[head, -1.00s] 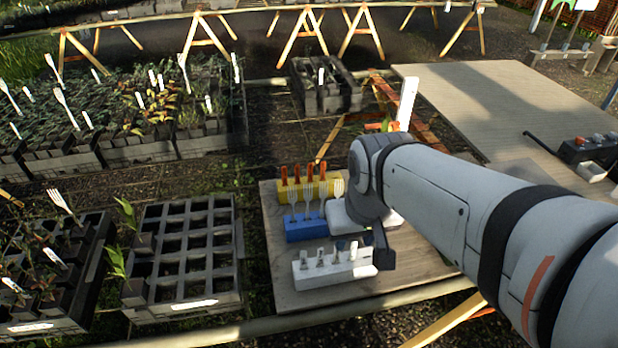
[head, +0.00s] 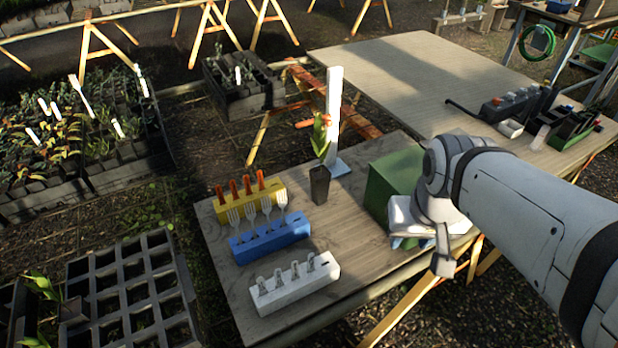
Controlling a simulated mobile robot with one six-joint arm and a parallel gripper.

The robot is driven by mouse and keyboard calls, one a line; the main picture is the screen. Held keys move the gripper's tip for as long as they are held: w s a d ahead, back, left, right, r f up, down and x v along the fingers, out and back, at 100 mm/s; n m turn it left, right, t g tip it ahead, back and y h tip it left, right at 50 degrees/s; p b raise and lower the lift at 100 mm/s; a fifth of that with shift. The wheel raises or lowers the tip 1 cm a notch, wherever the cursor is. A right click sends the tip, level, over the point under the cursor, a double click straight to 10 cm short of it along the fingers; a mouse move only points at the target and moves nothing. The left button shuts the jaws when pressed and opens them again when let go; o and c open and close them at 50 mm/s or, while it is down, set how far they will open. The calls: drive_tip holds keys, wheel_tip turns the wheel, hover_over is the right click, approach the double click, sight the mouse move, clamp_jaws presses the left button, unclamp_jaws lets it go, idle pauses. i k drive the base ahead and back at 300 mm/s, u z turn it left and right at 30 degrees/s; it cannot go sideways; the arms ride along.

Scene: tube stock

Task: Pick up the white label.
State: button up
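Several white labels stand upright in the plant trays at the left, one of them a white label (head: 118,128) at the near tray's right side. Another white label (head: 238,75) stands in the small dark crate (head: 245,98) behind the bench. On the near bench (head: 352,262), a white block (head: 300,289) holds several small pale upright pieces, too small to identify. My gripper (head: 443,264) hangs over the bench's front right edge, right of the white block and apart from it. Its fingers are small and seen side-on, so I cannot tell whether it is open or shut.
A yellow block (head: 262,201) with orange-handled tools and a blue block (head: 268,240) with white forks stand behind the white block. A green box (head: 392,184) and folded white cloth lie beside my arm. A potted plant (head: 320,180) and tall white post stand behind. The bench's middle is clear.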

sight(295, 264)
drive_tip(key=k, duration=1.1)
drive_tip(key=u, duration=0.55)
drive_tip(key=i, duration=1)
drive_tip(key=k, duration=0.5)
drive_tip(key=u, duration=0.05)
drive_tip(key=i, duration=0.5)
drive_tip(key=k, duration=0.15)
drive_tip(key=z, duration=0.15)
